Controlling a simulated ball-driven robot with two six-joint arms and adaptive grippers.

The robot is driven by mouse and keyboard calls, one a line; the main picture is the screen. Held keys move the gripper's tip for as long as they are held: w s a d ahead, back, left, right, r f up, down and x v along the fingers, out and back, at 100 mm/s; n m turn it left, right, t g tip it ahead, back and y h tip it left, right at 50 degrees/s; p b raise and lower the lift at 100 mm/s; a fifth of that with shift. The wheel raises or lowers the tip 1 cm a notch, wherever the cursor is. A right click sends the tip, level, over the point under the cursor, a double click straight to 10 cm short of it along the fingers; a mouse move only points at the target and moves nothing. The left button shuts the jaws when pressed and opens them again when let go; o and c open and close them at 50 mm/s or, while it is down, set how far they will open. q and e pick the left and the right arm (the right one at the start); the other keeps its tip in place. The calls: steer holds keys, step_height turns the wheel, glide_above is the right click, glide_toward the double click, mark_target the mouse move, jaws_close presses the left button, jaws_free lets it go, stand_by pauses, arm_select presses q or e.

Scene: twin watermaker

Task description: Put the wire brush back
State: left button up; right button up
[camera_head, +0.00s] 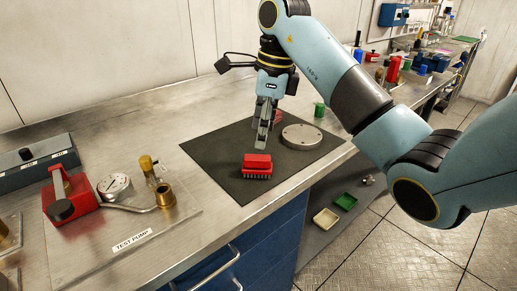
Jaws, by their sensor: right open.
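The wire brush (256,163) has a red back and dark bristles pointing down. It lies on the black mat (215,156) on the steel bench. My right gripper (260,145) points down just behind the brush, with its fingers apart and nothing seen between them. I cannot tell whether the fingertips touch the mat. My left gripper does not show.
A grey metal disc (301,136) lies on the mat to the right of my gripper. A red object behind the fingers is partly hidden. A green cup (319,109) stands behind. The red test pump (70,196) and brass fittings are at left. Trays (326,219) lie below.

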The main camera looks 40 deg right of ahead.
mark_target(265, 157)
arm_select(q)
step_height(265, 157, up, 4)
steer(key=p, duration=0.3)
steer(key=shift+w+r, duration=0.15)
arm_select(e)
steer(key=r, duration=0.4)
steer(key=shift+s+d+r, duration=0.1)
steer(key=shift+s+d, duration=0.1)
steer(key=shift+s, duration=0.05)
